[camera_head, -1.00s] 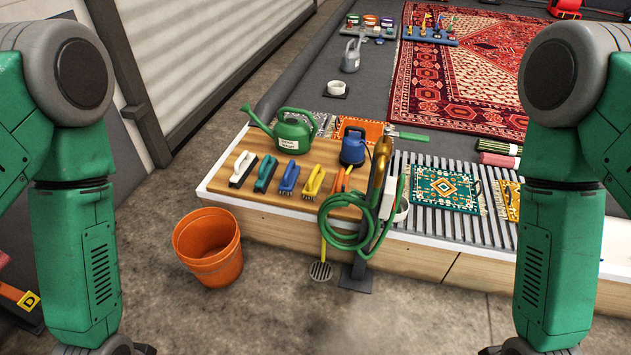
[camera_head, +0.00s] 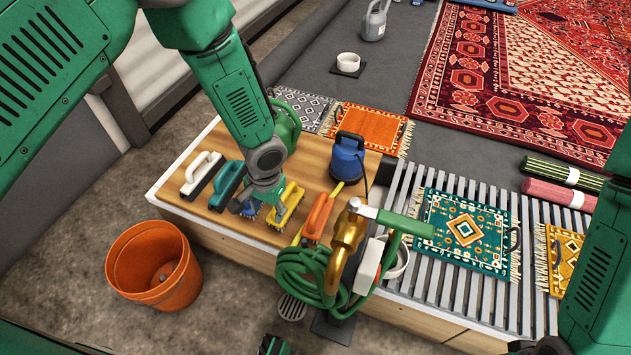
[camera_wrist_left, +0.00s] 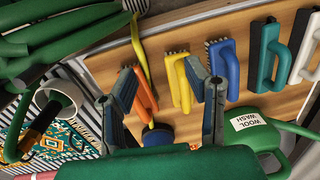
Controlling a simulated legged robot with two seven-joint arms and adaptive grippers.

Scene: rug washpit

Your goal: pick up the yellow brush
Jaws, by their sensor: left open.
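The yellow brush (camera_head: 289,199) lies on the wooden board, between the blue brush (camera_head: 247,208) and the orange-handled tool (camera_head: 318,216). My left gripper (camera_head: 264,208) is open and empty, pointing down at the yellow brush and covering part of it and most of the blue brush. In the left wrist view, the yellow brush (camera_wrist_left: 181,84) shows between the two open fingers (camera_wrist_left: 165,78), its bristles facing away from the fingers' base. Whether a finger touches it I cannot tell.
A teal brush (camera_head: 225,184) and a white-handled brush (camera_head: 202,172) lie to the left. A green watering can (camera_head: 287,124) and blue pump (camera_head: 347,158) stand behind. A brass nozzle with a green hose (camera_head: 345,240) is close on the right. An orange bucket (camera_head: 153,264) stands on the floor.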

